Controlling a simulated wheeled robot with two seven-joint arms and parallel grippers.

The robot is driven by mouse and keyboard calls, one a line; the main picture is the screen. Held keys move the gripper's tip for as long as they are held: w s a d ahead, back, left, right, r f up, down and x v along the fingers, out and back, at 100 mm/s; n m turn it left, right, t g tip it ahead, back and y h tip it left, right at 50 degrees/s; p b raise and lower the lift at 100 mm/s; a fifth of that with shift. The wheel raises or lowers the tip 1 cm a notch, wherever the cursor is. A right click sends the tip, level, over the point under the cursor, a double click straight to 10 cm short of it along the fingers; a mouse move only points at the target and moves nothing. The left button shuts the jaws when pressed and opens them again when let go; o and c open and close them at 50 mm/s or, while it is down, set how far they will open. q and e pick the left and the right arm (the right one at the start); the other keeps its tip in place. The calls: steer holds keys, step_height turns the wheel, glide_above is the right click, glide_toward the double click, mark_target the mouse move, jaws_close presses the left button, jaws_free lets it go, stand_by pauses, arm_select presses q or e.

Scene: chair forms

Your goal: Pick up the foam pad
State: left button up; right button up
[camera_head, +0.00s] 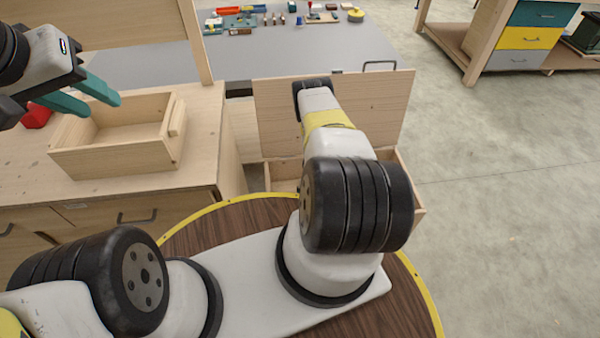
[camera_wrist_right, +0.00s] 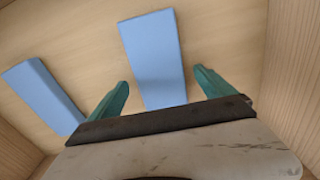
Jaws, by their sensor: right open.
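In the right wrist view, two light-blue pads lie on a pale wooden bottom: a middle blue pad (camera_wrist_right: 153,50) and a left blue pad (camera_wrist_right: 40,92). My right gripper (camera_wrist_right: 160,78) is open, with its teal fingers on either side of the lower part of the middle pad. Whether they touch it cannot be told. The pad's lower end is hidden behind the gripper body. In the head view, my right arm reaches down into an open drawer (camera_head: 268,110), and its gripper is hidden. My left gripper (camera_head: 104,106) is open and empty over the wooden counter.
Wooden walls (camera_wrist_right: 290,75) stand close on the right side of the right gripper. An open wooden box (camera_head: 115,155) and a red object (camera_head: 36,116) are on the counter (camera_head: 205,150). A grey worktop (camera_head: 300,50) behind holds several small items. The floor at right is clear.

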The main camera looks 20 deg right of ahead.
steer(key=shift+f, duration=0.55)
steer(key=c, duration=1.4)
